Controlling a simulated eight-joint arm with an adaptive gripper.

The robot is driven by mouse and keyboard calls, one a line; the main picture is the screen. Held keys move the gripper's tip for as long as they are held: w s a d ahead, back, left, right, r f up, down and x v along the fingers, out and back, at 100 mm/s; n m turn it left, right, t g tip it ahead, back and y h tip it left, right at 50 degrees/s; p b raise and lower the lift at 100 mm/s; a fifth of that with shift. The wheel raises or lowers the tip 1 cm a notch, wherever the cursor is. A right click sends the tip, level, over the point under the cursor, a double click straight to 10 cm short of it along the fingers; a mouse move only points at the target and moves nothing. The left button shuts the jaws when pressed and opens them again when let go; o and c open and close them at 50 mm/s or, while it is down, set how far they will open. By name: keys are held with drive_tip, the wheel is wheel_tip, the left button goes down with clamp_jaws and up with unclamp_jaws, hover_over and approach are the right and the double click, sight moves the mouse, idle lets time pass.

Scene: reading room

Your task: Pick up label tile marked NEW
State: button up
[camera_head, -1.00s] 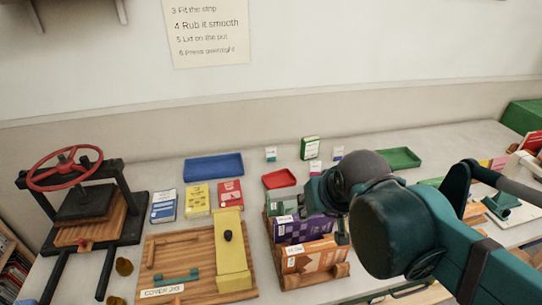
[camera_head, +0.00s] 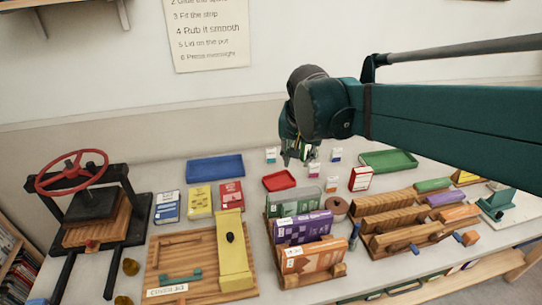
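Small white tiles with coloured lower edges stand at the back of the table: one with teal (camera_head: 271,156), one with pink (camera_head: 314,169) and one with blue-violet (camera_head: 336,155). Their lettering is too small to read, so I cannot tell which is marked NEW. My gripper (camera_head: 295,158) points down among them, between the teal and pink tiles in the picture. Its fingers are small and dark; I cannot tell whether they are open or hold anything. A green and white item (camera_head: 307,151) shows partly behind or beside the fingers.
A blue tray (camera_head: 215,168), red tray (camera_head: 279,181) and green tray (camera_head: 388,160) lie around. A red box (camera_head: 360,179) stands right of the tiles. Wooden racks (camera_head: 385,204) and a press (camera_head: 87,200) with a red wheel flank the front.

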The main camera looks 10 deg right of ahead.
drive_tip(key=w+m+g+p, duration=0.1)
drive_tip(key=w+m+p, duration=0.2)
drive_tip(key=w, duration=0.7)
drive_tip(key=m+g+h+p, duration=0.35)
drive_tip(key=m+p, duration=0.35)
drive_tip(key=m, duration=0.3)
hover_over(271, 155)
drive_tip(key=w+a, duration=0.1)
drive_tip(key=a, duration=0.2)
wheel_tip(271, 155, down, 16)
drive_tip(key=shift+w+r, duration=0.1)
drive_tip(key=shift+x, duration=1.25)
drive_tip(key=shift+x, duration=2.65)
drive_tip(key=shift+d+r, duration=0.1)
